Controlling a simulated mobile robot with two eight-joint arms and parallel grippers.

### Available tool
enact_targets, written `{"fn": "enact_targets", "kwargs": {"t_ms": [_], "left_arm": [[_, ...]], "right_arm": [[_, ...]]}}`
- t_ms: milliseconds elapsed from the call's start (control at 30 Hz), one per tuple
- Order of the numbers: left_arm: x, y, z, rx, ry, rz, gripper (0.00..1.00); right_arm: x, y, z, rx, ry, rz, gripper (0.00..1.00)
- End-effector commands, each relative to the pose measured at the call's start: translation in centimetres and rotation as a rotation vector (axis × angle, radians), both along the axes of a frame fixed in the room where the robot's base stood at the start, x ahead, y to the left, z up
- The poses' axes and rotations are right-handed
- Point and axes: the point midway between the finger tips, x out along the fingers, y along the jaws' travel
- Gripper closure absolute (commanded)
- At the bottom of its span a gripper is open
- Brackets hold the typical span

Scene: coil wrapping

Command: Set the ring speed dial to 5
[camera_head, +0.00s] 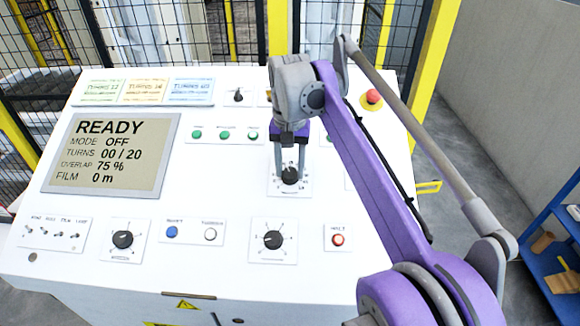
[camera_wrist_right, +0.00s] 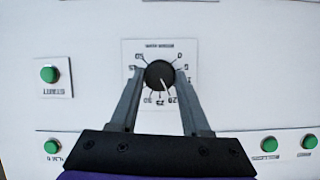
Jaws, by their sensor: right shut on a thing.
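My right gripper (camera_head: 290,172) reaches down onto a black dial (camera_head: 290,176) on the white control panel (camera_head: 215,205). Its two grey fingers are shut on the dial's sides. In the right wrist view the dial (camera_wrist_right: 159,75) sits between the fingertips of the right gripper (camera_wrist_right: 160,80), with its number scale upside down. A pale pointer line on the knob points toward the lower right in that view. The label is too blurred to read surely, so I cannot tell whether this is the ring speed dial. My left gripper is not in view.
A screen (camera_head: 112,155) reads READY, mode OFF, turns 00 / 20. Other black dials (camera_head: 123,239) (camera_head: 273,240) sit along the panel's front. Green buttons (camera_wrist_right: 49,74) lie around the held dial. A red emergency knob (camera_head: 373,96) is at the upper right.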

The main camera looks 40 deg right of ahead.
Motion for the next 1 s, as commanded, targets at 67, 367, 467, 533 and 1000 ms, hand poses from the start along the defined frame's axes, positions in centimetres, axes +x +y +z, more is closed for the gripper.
{"fn": "enact_targets", "kwargs": {"t_ms": [67,367,467,533,1000], "left_arm": [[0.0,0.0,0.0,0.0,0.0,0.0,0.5],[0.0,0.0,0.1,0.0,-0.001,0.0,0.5],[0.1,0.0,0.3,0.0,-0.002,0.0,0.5],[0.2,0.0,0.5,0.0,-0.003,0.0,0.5],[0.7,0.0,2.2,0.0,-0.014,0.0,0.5]], "right_arm": [[0.0,0.0,0.0,0.0,0.0,0.0,0.94],[0.0,0.0,0.0,-0.005,0.004,0.014,1.0],[0.1,0.1,0.1,-0.013,0.011,0.039,1.0],[0.1,0.1,0.1,-0.024,0.019,0.068,1.0],[0.2,0.5,0.0,-0.145,0.121,0.422,1.0]]}}
